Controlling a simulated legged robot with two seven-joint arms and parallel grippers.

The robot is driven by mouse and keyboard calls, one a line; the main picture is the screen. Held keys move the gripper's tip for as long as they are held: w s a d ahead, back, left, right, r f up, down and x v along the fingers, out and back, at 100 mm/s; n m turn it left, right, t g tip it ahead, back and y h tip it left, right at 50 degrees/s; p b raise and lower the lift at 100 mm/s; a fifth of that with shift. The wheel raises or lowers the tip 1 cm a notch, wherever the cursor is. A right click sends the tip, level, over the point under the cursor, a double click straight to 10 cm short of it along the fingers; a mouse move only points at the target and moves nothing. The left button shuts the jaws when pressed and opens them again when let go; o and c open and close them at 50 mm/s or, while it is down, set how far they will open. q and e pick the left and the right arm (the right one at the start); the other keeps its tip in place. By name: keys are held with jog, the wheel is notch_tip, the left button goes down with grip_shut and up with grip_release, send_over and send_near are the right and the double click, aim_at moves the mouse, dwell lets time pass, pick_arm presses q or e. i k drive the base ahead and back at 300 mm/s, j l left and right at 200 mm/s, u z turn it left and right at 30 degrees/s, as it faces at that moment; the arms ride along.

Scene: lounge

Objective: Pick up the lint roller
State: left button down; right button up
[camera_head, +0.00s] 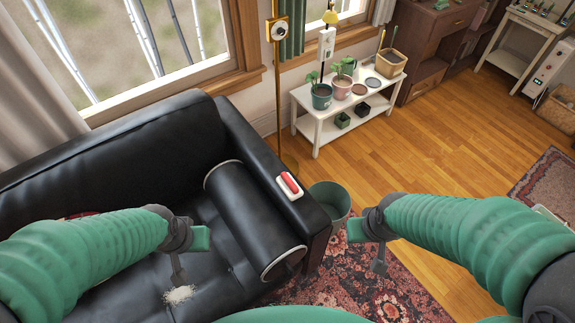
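My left gripper (190,256) is above the sofa seat, left of the bolster and well short of the roller. Its fingers are apart with nothing between them. My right gripper (369,250) is over the patterned rug, right of the armrest and apart from the roller. Its fingers are also apart and empty.
A black bolster (250,215) lies on the sofa beside the armrest. Pale fluff (179,295) lies on the seat. A green bin (331,199) stands just right of the armrest. A brass pole (278,100) and a white plant shelf (318,128) stand behind. Wooden floor is open at right.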

aim_at(286, 182)
jog(key=u, duration=1.15)
jog(key=k+l, duration=0.2)
jog(key=k, duration=0.3)
jog(key=k+l, duration=0.2)
jog(key=k, duration=0.3)
jog(key=k+l, duration=0.15)
jog(key=k, duration=0.35)
